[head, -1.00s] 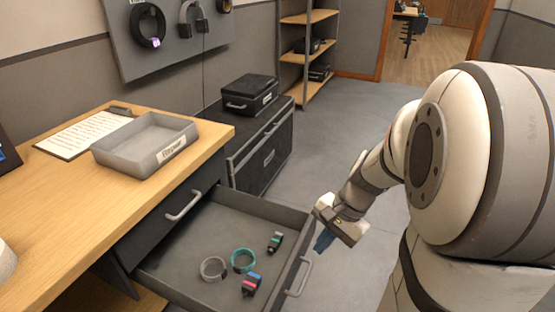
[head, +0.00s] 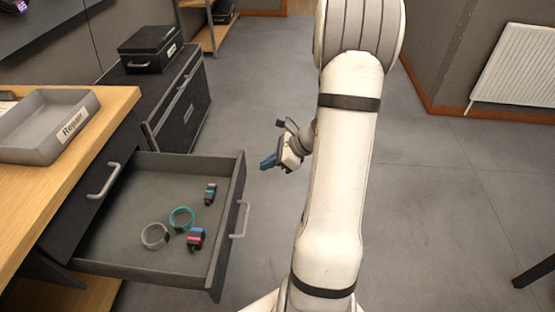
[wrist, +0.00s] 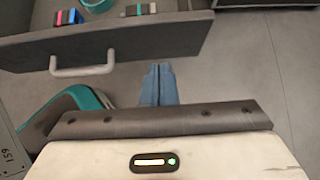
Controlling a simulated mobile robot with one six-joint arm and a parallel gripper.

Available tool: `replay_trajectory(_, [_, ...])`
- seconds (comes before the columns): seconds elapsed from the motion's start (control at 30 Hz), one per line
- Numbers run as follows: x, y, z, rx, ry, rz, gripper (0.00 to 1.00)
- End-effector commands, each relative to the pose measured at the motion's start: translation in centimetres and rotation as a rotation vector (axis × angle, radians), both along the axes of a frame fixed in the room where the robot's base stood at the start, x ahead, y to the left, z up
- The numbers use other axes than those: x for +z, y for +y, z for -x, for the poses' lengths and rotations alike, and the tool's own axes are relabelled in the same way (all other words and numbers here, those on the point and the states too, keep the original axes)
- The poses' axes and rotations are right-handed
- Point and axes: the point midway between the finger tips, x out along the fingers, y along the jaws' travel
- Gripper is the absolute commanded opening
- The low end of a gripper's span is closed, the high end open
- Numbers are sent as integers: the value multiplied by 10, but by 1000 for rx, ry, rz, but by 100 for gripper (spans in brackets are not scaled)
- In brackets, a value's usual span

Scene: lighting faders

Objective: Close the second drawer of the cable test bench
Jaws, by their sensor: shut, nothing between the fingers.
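The cable test bench (head: 122,100) stands at the left in the head view. A closed upper drawer shows a grey handle (head: 102,181). Below it a dark grey drawer (head: 125,235) is pulled well out; its front handle (head: 240,219) faces right. In the wrist view the fingers (wrist: 158,84) are together, right of the drawer handle (wrist: 82,70), with the drawer front (wrist: 110,45) ahead.
A grey tray labelled Repair (head: 45,125) sits on the bench top. A black cabinet (head: 180,110) with a black case (head: 148,48) on it stands behind the drawer. A radiator (head: 515,68) is at the back right.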

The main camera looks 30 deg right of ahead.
Motion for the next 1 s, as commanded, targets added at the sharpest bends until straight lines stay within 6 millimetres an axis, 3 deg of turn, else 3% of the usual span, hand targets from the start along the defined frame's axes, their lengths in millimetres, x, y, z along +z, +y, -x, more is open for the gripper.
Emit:
replay_trajectory(0.1, [-20,15,-10,4,2,0,0])
replay_trajectory(0.37, [-15,41,-30,3,-1,2,0])
replay_trajectory(0.73, [-14,45,-32,3,-1,2,0])
replay_trajectory(0.77, [-13,55,-32,8,0,1,0])
replay_trajectory(1.0, [-14,48,-36,-4,-1,2,0])
